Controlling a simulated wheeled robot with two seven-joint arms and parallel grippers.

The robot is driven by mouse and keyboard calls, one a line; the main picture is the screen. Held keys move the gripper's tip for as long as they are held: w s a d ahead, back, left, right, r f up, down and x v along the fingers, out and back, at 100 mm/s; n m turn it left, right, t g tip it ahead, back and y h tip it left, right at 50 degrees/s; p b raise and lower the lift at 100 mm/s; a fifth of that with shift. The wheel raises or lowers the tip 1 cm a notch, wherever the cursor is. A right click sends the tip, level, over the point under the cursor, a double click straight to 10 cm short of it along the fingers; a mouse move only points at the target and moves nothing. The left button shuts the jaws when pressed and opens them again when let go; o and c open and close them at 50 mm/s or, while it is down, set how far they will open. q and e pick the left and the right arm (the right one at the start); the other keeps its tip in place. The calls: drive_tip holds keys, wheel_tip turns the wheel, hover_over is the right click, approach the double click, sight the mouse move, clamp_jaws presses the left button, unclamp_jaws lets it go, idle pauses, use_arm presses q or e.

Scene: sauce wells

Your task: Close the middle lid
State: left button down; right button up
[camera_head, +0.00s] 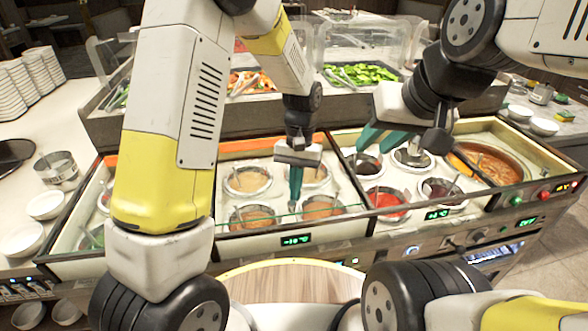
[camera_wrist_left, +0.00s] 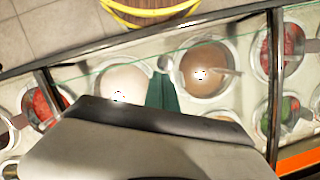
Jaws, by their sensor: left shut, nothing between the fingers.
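My left gripper (camera_head: 294,205) is shut and empty, pointing down over the middle compartment (camera_head: 236,172) of the counter. Its teal fingers stand between the two front sauce wells, and they also show shut in the left wrist view (camera_wrist_left: 163,72). A thin greenish edge, which looks like clear glass of the middle lid, runs across the front of this compartment in both views, close to the fingertips. I cannot tell whether the fingers touch it. My right gripper (camera_head: 376,143) is open and empty above the right compartment, with its two teal fingers apart.
The middle wells hold brownish and pale sauces. A red sauce well (camera_head: 388,200) and a large soup pot (camera_head: 487,164) sit to the right. Salad trays (camera_head: 362,74) under clear guards stand behind. Stacked plates (camera_head: 38,72) and bowls are at left.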

use_arm(q)
drive_tip(key=shift+s+d, duration=0.15)
drive_tip(key=shift+s, duration=0.7)
drive_tip(key=shift+s+d, duration=0.15)
drive_tip(key=shift+s, duration=0.7)
drive_tip(key=w+a+v, duration=0.1)
drive_tip(key=v, duration=0.7)
drive_tip(key=s+a+r+n+t+h, duration=0.1)
drive_tip(key=s+a+r+t+h, duration=0.2)
drive_tip(key=a+r, duration=0.55)
drive_tip(key=s+a+r+n+t, duration=0.1)
drive_tip(key=s+a+r+t, duration=0.4)
drive_tip(key=s, duration=0.5)
wheel_tip(320, 180, up, 2)
drive_tip(key=shift+a+r+n+t, duration=0.1)
drive_tip(key=shift+a+n+t, duration=0.25)
drive_tip(key=shift+a, duration=0.35)
